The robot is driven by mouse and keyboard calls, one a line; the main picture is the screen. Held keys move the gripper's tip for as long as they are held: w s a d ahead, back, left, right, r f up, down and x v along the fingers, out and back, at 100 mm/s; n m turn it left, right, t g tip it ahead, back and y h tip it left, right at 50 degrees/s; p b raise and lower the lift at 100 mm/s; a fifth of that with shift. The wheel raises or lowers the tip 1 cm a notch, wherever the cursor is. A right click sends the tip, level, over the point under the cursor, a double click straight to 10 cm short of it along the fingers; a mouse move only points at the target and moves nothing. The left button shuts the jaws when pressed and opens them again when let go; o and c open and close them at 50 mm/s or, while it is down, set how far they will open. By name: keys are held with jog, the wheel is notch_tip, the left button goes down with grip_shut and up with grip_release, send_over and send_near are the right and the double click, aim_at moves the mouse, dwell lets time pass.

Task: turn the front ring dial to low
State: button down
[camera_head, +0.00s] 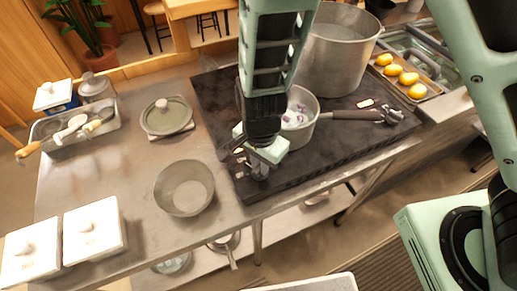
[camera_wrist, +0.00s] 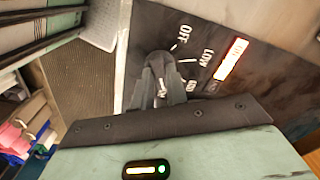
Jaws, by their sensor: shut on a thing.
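The black cooktop (camera_head: 320,155) has a dial at its near-left corner, printed with OFF, LOW and further marks beside it. My gripper (camera_head: 259,171) reaches down onto this dial, with its dark fingers shut around it. In the wrist view my gripper (camera_wrist: 158,84) covers most of the dial, and the small white marks there are hard to read. The LOW label (camera_wrist: 208,57) is right of the fingers, and the OFF label (camera_wrist: 184,34) is above it. I cannot tell which label the dial points to. A lit red-orange indicator (camera_wrist: 231,59) glows beside the labels.
A saucepan (camera_head: 301,120) with pale contents stands on the cooktop just behind my gripper, its handle pointing right. A large pot (camera_head: 338,50) stands farther back. An empty bowl (camera_head: 184,188) and lidded pot (camera_head: 167,116) are to the left. A tray of yellow items (camera_head: 409,78) is at right.

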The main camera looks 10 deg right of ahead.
jog(key=n, duration=0.4)
jog(key=shift+p, duration=0.4)
jog(key=n, duration=0.4)
jog(key=shift+n, duration=0.4)
jog(key=n, duration=0.4)
jog(key=shift+n, duration=2.1)
jog(key=c, duration=1.4)
grip_release()
jog(key=shift+b, duration=0.3)
notch_tip(320, 180, up, 18)
jog(key=b, duration=0.2)
jog(key=shift+f, duration=0.25)
